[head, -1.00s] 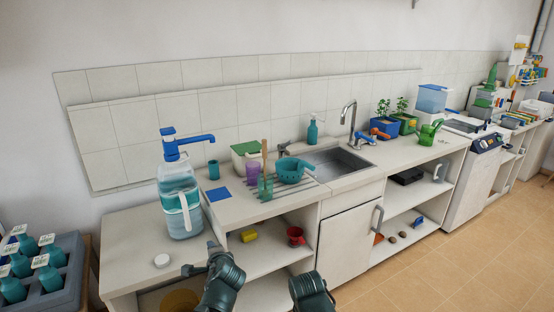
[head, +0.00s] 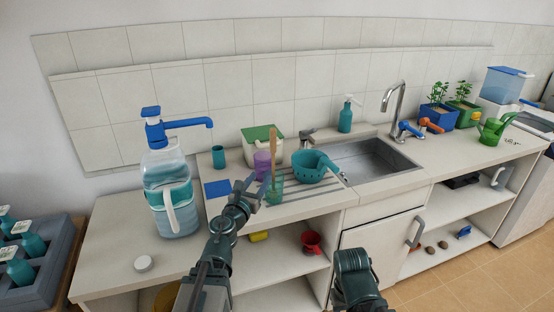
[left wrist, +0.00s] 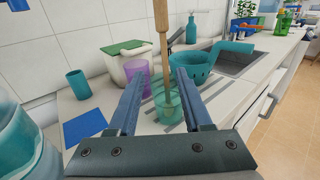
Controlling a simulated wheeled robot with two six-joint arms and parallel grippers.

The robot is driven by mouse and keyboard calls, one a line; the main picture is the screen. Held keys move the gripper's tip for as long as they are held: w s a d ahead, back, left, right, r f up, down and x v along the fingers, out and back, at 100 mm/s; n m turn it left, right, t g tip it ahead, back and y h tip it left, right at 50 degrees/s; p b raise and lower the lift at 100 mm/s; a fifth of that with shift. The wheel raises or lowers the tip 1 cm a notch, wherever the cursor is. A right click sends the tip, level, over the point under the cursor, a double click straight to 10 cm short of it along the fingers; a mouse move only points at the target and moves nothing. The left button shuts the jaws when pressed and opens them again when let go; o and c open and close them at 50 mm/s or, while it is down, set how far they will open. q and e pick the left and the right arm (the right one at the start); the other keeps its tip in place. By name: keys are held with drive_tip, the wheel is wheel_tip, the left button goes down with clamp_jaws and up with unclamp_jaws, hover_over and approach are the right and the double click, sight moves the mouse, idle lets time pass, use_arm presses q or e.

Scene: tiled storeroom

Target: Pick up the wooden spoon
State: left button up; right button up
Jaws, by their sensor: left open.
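The wooden spoon (head: 273,150) stands nearly upright in a clear green cup (head: 275,193) on the counter's ribbed drainboard. In the left wrist view the spoon (left wrist: 161,32) rises from the cup (left wrist: 168,108). My left gripper (head: 256,188) is open and empty, just left of and in front of the cup in the head view. In the left wrist view its two fingers (left wrist: 159,76) point toward the spoon, which shows in the gap between them. I cannot tell how far off it is. Part of my right arm shows at the bottom; its gripper does not.
A purple cup (head: 262,164) stands close behind the green cup, and a teal colander (head: 311,167) close on its right. A green-lidded bin (head: 258,140) is behind. A large water jug (head: 168,195) stands at left; the sink (head: 368,162) lies at right.

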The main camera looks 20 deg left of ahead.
sight(274, 162)
use_arm(q)
drive_tip(key=w, duration=0.8)
drive_tip(key=shift+w+d, duration=0.25)
drive_tip(key=shift+d, duration=0.1)
drive_tip(key=shift+w, duration=0.1)
drive_tip(key=w, duration=0.2)
drive_tip(key=w+d, duration=0.1)
drive_tip(key=w, duration=0.2)
drive_tip(key=shift+c, duration=0.3)
clamp_jaws()
